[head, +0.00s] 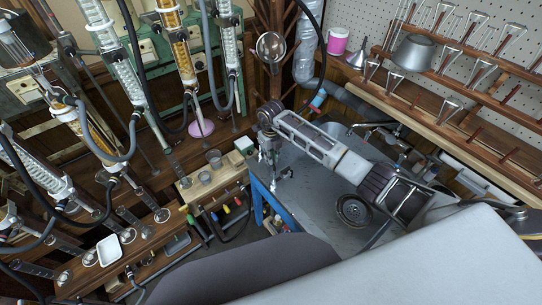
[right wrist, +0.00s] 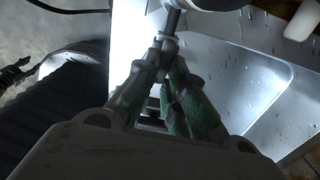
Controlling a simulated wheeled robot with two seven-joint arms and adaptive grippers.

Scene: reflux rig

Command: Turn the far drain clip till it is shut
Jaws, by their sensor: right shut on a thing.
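My right gripper (head: 274,172) hangs at the left edge of the metal sink bench. In the right wrist view its fingertips (right wrist: 165,44) are closed together at the lower end of a short dark stem (right wrist: 173,20). The stem runs up to a pale rounded part cut off by the top edge. I cannot tell for sure whether this stem is the far drain clip, or how far it is turned. The fingers hide most of what they hold. In the head view the clip is too small to make out at the gripper. My left gripper is not in view.
The steel sink bench (head: 318,205) lies under my right arm, with a dark round drain (head: 353,209) in it. Glass columns with looping hoses crowd the left. A wooden shelf with small cups (head: 214,158) and coloured-handled tools stands close left of the gripper. Wooden racks line the right wall.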

